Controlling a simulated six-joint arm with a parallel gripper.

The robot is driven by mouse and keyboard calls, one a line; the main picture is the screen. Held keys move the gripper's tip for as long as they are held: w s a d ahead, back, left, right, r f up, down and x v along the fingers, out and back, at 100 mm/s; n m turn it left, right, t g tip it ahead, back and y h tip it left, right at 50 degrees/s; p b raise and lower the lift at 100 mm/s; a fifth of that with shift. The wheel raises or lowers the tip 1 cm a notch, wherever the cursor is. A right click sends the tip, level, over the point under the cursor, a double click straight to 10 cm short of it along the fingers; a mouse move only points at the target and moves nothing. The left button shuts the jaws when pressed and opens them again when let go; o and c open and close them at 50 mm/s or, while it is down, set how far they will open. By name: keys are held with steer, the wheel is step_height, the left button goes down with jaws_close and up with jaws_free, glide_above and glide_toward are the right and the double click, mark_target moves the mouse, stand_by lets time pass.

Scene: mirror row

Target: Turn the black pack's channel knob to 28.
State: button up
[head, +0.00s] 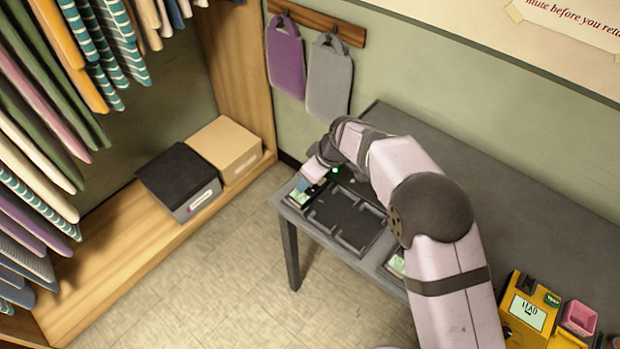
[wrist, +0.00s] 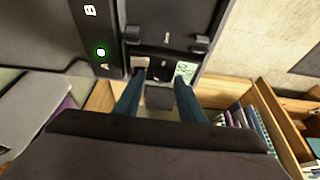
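A dark pack (head: 300,194) with a small pale-green screen is at the left end of the grey table, partly hidden by my gripper. In the wrist view the dark pack (wrist: 163,66) shows its end face, with the screen at its right side. Its channel knob cannot be made out clearly, and the screen's number is too small to read. My gripper (head: 318,176) is lowered at this pack. In the wrist view, my gripper (wrist: 160,76) has its two blue fingers apart, one toward each side of the pack's end. Whether they touch anything is unclear.
A black tray (head: 372,245) lies beside the pack. A green light (wrist: 101,52) glows near the letter A. Another screened pack (head: 396,263) sits partly behind my arm. A yellow device (head: 530,312) and a pink box (head: 580,317) stand at the lower right.

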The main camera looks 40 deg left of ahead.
steer(key=b+v, duration=0.2)
steer(key=v, duration=0.5)
steer(key=shift+r, duration=0.2)
stand_by(0.4)
steer(key=shift+w+a+f+n+g+p, duration=0.1)
steer(key=shift+a+f+n+g+p, duration=0.3)
steer(key=shift+f+n+p, duration=0.6)
steer(key=shift+w+a+f+n+g+p, duration=0.15)
steer(key=shift+a+f+n+p, duration=0.5)
steer(key=shift+f, duration=0.65)
steer(key=shift+a+f+n+g+p, duration=0.35)
steer(key=shift+f+n+p, duration=0.3)
steer(key=shift+f+p, duration=0.35)
steer(key=shift+f, duration=0.1)
steer(key=shift+c, duration=0.5)
